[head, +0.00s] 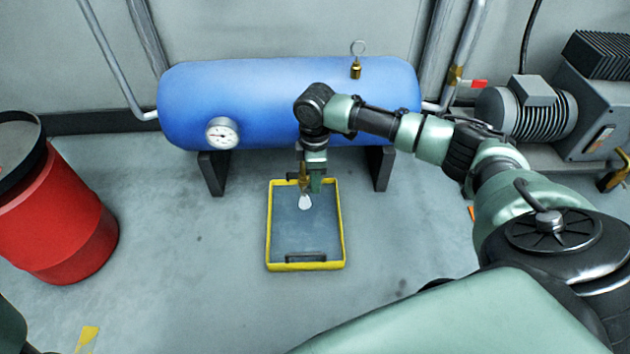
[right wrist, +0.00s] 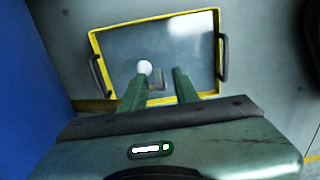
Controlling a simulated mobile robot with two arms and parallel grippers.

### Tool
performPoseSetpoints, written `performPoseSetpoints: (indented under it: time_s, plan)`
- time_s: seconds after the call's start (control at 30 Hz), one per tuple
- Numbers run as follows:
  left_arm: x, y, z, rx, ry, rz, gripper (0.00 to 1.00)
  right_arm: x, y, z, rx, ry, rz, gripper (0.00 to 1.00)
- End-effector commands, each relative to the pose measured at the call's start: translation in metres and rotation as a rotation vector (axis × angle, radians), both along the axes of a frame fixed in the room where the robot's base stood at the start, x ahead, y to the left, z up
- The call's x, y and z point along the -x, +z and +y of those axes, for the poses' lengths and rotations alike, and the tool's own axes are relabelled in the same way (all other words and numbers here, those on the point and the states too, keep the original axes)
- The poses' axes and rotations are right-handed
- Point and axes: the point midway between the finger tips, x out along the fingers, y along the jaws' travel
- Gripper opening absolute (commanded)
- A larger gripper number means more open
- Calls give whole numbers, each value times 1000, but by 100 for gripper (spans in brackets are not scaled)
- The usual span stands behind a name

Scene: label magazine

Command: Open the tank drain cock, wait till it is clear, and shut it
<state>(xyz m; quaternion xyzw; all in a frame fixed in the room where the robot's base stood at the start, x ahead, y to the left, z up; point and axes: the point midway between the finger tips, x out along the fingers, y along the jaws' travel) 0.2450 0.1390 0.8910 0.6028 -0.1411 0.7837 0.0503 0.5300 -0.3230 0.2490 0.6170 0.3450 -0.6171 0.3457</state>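The blue tank (head: 280,105) lies on black feet against the back wall. A brass part, seemingly the drain cock (head: 303,178), shows under it, mostly hidden by my right gripper (head: 316,186). In the right wrist view the two green fingers of this gripper (right wrist: 159,88) stand apart. A small grey piece (right wrist: 157,82) shows between them, with a gap to the right finger. A yellow-rimmed tray (head: 341,230) lies below. A white blob (head: 305,202) shows over its near-tank end; it also shows beside the left finger (right wrist: 145,67). My left gripper is out of view.
A round gauge (head: 222,133) sits on the tank's front, and a brass valve with a ring (head: 356,66) on top. A red drum (head: 60,220) stands at left. A motor and compressor (head: 535,105) stand at right. The floor around the tray is clear.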

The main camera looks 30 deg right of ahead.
Motion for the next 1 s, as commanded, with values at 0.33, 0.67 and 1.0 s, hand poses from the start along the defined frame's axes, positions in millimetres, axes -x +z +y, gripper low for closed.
performPoseSetpoints:
  time_s: [0.33, 0.67, 1.0]
  plan:
    - [0, 1, 0, 0, 0, -1, 0, 0, 0, 0, 0, 0, 0, 5]
    - [0, 0, 0, 0, 0, -1, 0, 0, 0, 0, 0, 0, 0, 0]
    - [0, 0, 0, 0, -1, -1, 0, 0, 0, 0, 1, 0, -1, 0]
